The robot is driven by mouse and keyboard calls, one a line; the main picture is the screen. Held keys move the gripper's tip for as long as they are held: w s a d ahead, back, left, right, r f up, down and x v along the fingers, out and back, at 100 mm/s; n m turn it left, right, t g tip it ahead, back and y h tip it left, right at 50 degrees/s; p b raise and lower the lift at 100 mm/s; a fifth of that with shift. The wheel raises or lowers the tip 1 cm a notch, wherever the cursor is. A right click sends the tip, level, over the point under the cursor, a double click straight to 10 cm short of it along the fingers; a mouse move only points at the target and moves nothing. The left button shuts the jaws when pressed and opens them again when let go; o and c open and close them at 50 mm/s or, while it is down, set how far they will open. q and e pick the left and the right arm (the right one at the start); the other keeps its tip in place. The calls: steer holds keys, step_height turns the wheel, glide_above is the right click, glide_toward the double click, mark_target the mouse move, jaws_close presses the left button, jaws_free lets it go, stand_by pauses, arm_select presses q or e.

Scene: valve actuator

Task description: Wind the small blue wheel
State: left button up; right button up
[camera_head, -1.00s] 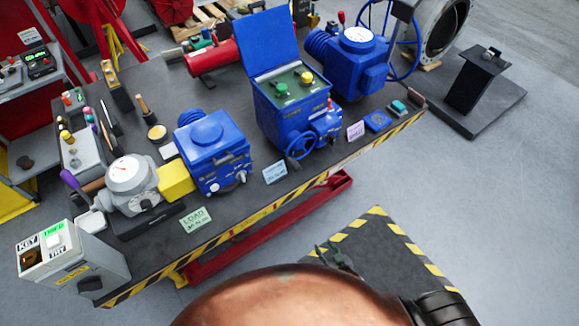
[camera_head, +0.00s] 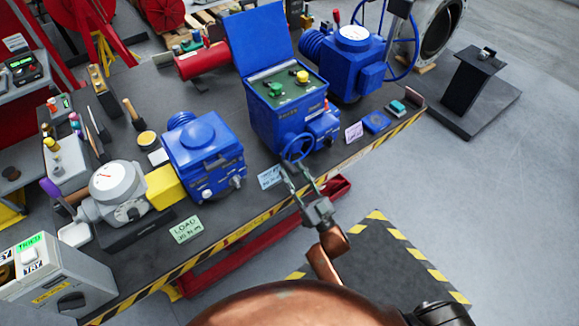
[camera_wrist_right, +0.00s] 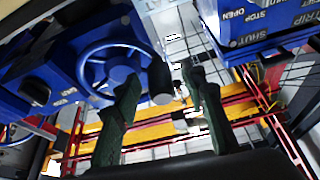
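The small blue wheel (camera_head: 297,147) is on the front of the blue actuator box (camera_head: 275,115) with the raised lid. My right gripper (camera_head: 294,168) is just in front of and below the wheel, fingers pointing up toward it. In the right wrist view, the wheel (camera_wrist_right: 82,68) shows at the upper left, partly covered by the left finger. A dark cylindrical knob (camera_wrist_right: 160,82) beside its rim appears between my two spread fingers (camera_wrist_right: 164,80). The fingers are open, and I cannot tell whether either touches the wheel. My left gripper is out of view.
A second blue actuator (camera_head: 205,150) joins a grey gauge unit (camera_head: 118,185) on the left. A larger blue actuator (camera_head: 350,65) with a big handwheel is at the back right. Small cards (camera_head: 270,177) lie along the striped table edge (camera_head: 235,235).

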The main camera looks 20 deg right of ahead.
steer(key=shift+x, duration=1.3)
steer(key=shift+c, duration=0.4)
jaws_close()
